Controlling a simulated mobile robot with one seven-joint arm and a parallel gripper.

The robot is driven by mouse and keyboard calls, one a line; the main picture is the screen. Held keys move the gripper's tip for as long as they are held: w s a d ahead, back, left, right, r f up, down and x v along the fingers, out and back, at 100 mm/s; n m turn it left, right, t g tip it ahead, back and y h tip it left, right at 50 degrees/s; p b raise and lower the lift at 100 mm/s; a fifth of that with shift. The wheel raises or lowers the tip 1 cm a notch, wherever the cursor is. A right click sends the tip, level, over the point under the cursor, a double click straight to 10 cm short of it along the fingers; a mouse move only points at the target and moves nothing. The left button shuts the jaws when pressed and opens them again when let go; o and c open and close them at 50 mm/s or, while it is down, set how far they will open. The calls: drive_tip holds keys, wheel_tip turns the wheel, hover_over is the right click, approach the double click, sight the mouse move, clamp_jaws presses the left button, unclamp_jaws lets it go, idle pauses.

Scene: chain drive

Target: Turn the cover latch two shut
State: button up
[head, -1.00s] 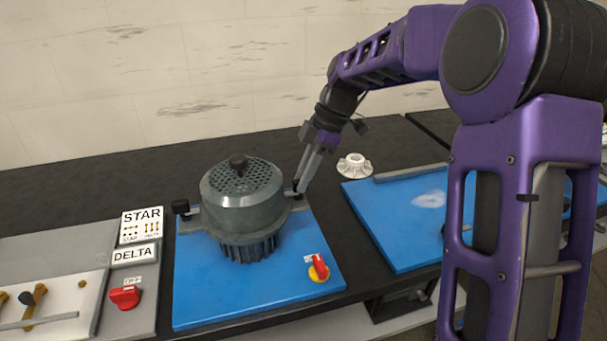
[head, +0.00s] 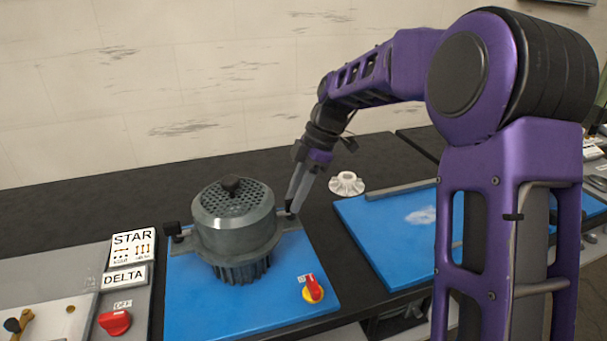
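The grey motor housing with its round perforated cover (head: 236,205) and a black knob on top stands on the blue board. A black latch (head: 172,229) sits on the left side of the cover. A second latch (head: 289,214), small and dark, sits on the right side, partly hidden by my gripper. My gripper (head: 292,207) points down at the right-hand latch, its fingertips at or very near it. The fingers look close together, but the gap and any hold on the latch cannot be made out. No label shows which latch is number two.
A red and yellow rotary switch (head: 313,289) is at the board's front right. A white flanged part (head: 346,184) lies behind, between the blue boards. The STAR and DELTA signs (head: 131,246) and a red switch (head: 115,322) are at left.

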drive_tip(key=p+v, duration=0.2)
drive_tip(key=v, duration=1.5)
drive_tip(key=shift+p, duration=0.35)
drive_tip(key=shift+a+r, duration=0.1)
